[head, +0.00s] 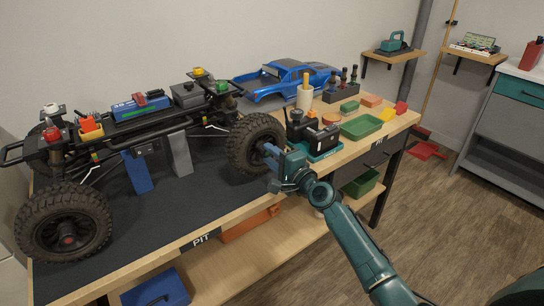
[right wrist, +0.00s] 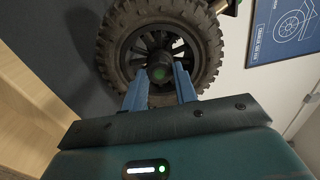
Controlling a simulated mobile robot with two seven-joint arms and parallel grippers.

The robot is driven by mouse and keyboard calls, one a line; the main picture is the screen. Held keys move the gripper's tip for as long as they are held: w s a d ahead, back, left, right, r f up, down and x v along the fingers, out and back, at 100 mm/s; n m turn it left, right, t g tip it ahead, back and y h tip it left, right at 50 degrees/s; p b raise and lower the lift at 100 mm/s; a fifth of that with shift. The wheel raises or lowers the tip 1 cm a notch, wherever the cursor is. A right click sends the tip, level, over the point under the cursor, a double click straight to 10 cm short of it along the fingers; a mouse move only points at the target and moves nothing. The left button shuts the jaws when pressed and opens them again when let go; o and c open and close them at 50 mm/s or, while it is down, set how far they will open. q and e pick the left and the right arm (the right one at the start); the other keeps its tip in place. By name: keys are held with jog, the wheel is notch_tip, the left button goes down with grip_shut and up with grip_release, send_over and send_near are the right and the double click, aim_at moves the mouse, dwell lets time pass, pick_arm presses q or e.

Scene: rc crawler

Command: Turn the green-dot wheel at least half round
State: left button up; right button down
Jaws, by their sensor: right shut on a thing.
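The green-dot wheel (head: 243,147) is the black knobby tire at the right end of the crawler chassis (head: 140,125). My right gripper (head: 268,150) is at the wheel's outer face. In the right wrist view its blue fingers (right wrist: 161,80) are shut on the hub, one on each side. In the head view, my gripper hides the hub. My left gripper is not in view.
Another wheel (head: 65,222) with a red hub dot is at the near left. Blue and grey stands (head: 137,172) support the chassis. Right of my gripper are a teal-based device (head: 322,152) and a green tray (head: 361,127). A blue body shell (head: 285,78) lies behind.

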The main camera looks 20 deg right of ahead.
jog(key=c, duration=1.1)
grip_release()
jog(key=v, duration=1.3)
jog(key=shift+p, duration=0.35)
jog(key=shift+s, duration=0.1)
